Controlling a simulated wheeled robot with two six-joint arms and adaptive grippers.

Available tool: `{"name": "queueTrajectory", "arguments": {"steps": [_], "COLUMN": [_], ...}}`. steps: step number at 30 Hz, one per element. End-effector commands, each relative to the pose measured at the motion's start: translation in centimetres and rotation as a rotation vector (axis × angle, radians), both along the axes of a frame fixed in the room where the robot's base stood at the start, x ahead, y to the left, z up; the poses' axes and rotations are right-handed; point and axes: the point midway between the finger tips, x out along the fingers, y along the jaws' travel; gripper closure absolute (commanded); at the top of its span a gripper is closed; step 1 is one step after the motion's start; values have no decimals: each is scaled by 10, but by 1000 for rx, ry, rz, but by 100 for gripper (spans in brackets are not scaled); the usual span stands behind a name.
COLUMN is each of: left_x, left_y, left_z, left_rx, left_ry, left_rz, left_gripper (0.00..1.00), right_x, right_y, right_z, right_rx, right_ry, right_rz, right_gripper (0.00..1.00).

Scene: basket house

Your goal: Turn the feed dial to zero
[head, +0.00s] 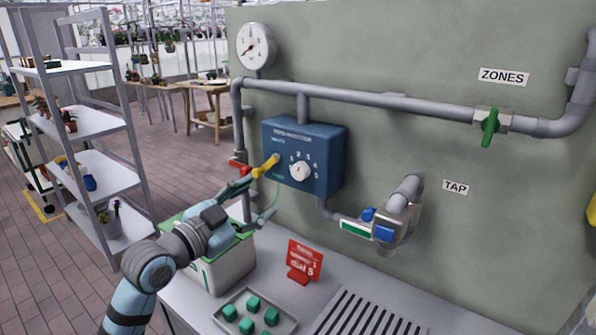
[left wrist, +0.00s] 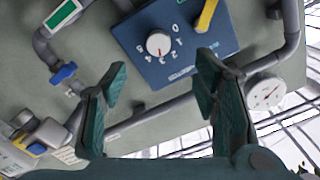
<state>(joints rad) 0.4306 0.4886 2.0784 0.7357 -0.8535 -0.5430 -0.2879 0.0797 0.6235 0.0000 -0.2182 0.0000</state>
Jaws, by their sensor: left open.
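The feed dial (head: 300,171) is a white round knob on the front of a blue wall box (head: 330,150), with printed numbers around it. It also shows in the left wrist view (left wrist: 158,44), upside down, with a small red mark on its edge toward the numbers; the exact number it points at is too small to tell. My left gripper (head: 264,192) is open and empty, in front of the box and apart from the dial. In the left wrist view its two fingers (left wrist: 163,70) stand apart, with the dial showing beyond the gap. My right gripper is not in view.
A yellow lever (head: 265,167) sticks out beside the dial, near my left gripper. A red valve handle (head: 237,167) is left of the box. Below stand a green-topped box (head: 228,268), a red sign (head: 303,262) and a tray (head: 228,327) of green cubes. Pipes run along the wall.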

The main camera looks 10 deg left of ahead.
Motion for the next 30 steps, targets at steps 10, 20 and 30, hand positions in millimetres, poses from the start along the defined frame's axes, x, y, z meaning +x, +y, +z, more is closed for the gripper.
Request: {"name": "queueTrajectory", "arguments": {"steps": [10, 20, 30], "left_x": [84, 126, 126], "left_y": [-35, -52, -51], "left_z": [0, -1, -2], "left_rx": [-5, 0, 0], "left_ry": [3, 2, 3], "left_rz": [-4, -3, -2], "left_gripper": [45, 45, 66], "right_x": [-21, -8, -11], "right_y": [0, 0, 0], "right_z": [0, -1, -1], "right_rx": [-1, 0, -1], "right_ry": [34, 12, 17], "right_rz": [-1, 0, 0], "right_gripper": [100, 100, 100]}}
